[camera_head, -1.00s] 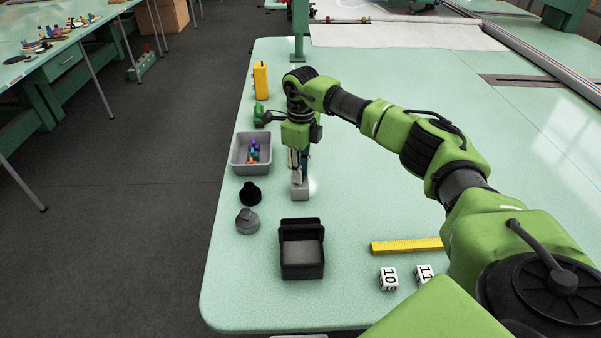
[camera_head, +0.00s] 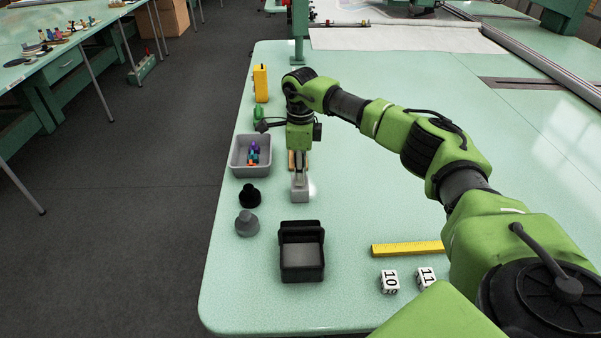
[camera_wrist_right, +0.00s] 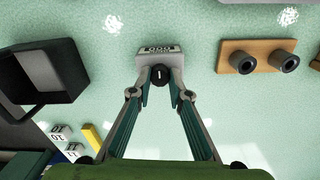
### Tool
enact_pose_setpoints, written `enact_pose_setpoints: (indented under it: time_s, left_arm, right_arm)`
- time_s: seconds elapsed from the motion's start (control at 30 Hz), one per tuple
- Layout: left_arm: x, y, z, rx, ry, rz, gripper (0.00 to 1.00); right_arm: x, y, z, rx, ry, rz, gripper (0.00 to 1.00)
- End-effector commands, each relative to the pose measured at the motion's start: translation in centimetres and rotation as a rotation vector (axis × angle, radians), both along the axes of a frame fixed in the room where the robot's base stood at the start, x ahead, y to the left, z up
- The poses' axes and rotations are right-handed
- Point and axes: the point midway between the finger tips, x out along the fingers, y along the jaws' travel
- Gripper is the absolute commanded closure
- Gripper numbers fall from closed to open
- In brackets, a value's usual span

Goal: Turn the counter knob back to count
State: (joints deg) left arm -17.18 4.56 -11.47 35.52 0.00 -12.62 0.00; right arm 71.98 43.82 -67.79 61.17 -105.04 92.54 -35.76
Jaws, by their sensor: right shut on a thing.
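The counter (camera_head: 299,193) is a small light grey box on the pale green table, below my right gripper in the head view. In the right wrist view the counter (camera_wrist_right: 159,56) shows a digit window on its far side, too small to read. Its black round knob (camera_wrist_right: 159,75) has a short white mark, close to upright in that view. My right gripper (camera_head: 299,178) points down at it, and its fingertips (camera_wrist_right: 159,86) are shut on the knob from both sides. My left gripper is not in view.
A grey bin (camera_head: 236,160) with coloured pieces, a black knob-shaped piece (camera_head: 250,195) and a grey one (camera_head: 246,223) stand to the left. A black open box (camera_head: 302,262) stands nearer. A wooden block with two dark rings (camera_wrist_right: 258,57) is beside the counter.

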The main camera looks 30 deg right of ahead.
Motion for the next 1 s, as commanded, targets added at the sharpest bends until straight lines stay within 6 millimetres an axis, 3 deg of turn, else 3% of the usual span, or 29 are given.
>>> enact_pose_setpoints:
  time_s: [0.17,0.2,0.23,0.67,1.0]
  left_arm:
    - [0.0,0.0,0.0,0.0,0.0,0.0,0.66]
    - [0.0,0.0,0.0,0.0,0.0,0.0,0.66]
    - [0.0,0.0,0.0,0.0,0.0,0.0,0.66]
    - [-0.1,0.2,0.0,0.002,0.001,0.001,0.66]
    - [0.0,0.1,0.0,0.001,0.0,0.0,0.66]
  right_arm:
    - [0.1,0.0,0.2,0.0,-0.005,0.0,1.0]
    - [0.1,0.0,0.2,0.0,-0.005,0.0,0.72]
    - [0.1,0.0,0.2,0.0,-0.005,0.0,0.66]
    - [0.1,0.0,0.7,0.0,-0.004,-0.001,0.66]
    - [0.2,-0.1,7.2,0.001,-0.006,0.0,0.66]
